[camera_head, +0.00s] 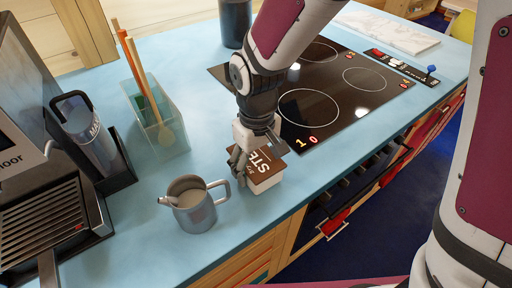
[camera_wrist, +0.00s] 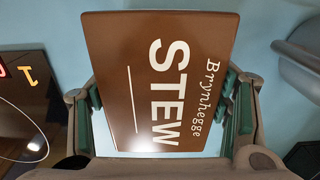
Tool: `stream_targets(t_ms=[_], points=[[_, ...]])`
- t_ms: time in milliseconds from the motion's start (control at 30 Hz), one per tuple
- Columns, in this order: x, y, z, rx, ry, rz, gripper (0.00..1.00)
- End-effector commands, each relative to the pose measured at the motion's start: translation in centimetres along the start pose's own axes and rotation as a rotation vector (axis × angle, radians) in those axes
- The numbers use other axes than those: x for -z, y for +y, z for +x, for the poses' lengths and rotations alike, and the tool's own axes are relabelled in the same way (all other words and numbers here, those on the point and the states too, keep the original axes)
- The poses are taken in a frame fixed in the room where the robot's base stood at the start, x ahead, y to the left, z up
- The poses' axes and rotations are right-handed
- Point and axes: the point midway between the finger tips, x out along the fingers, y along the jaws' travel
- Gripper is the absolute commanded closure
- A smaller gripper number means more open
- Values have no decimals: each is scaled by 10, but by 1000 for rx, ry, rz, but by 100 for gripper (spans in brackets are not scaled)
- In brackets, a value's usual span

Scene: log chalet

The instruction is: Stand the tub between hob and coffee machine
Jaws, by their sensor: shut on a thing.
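The tub (camera_head: 266,178) has a brown lid marked "STEW" and pale sides. It is at the front part of the blue counter, between the hob (camera_head: 318,88) and the coffee machine (camera_head: 45,185). My gripper (camera_head: 257,160) is shut on it from above, and the fingers hide part of it. In the wrist view the lid of the tub (camera_wrist: 160,80) fills the middle, with green finger pads on both sides. I cannot tell whether its base touches the counter.
A grey metal jug (camera_head: 195,208) stands close to the left of the tub. A clear holder (camera_head: 160,125) with wooden utensils is behind it. The counter's front edge (camera_head: 250,240) is near. Blue counter (camera_head: 195,70) is bare behind my gripper. A dark canister (camera_head: 235,22) stands at the back.

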Motion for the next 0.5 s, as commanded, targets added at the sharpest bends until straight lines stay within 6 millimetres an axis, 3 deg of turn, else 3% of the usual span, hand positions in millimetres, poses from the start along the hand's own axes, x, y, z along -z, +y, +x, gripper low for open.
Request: stream_targets(t_ms=[233,267,300,333,500], points=[[0,0,3,0,1,0,79],[0,0,3,0,0,0,23],[0,0,3,0,0,0,14],[0,0,3,0,0,0,9],[0,0,3,0,0,0,9]])
